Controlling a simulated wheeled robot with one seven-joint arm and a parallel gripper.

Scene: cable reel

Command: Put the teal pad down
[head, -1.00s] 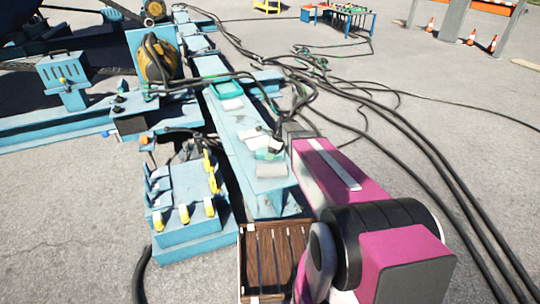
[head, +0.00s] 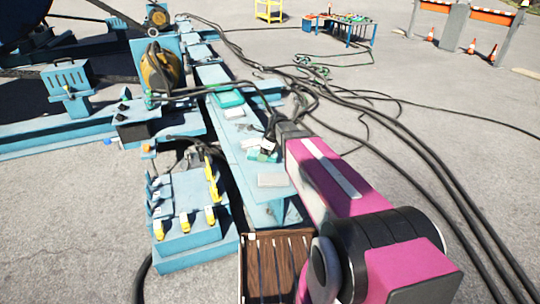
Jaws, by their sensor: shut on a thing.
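My gripper (head: 267,147) is over the light-blue beam (head: 231,143) in the middle of the head view, at the far end of my pink arm. It is small and partly dark in the picture. It is shut on a teal pad (head: 260,157), which shows at the fingertips, low over or on the beam top; I cannot tell if the pad touches it. Part of the pad is hidden by the gripper.
A teal tray-like piece (head: 229,99) and a pale pad (head: 235,113) lie farther along the beam. A grey-white pad (head: 273,180) lies nearer. A yellow-handled valve block (head: 188,215) stands left. Black cables (head: 400,165) run right. A slatted wooden crate (head: 275,262) is in front.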

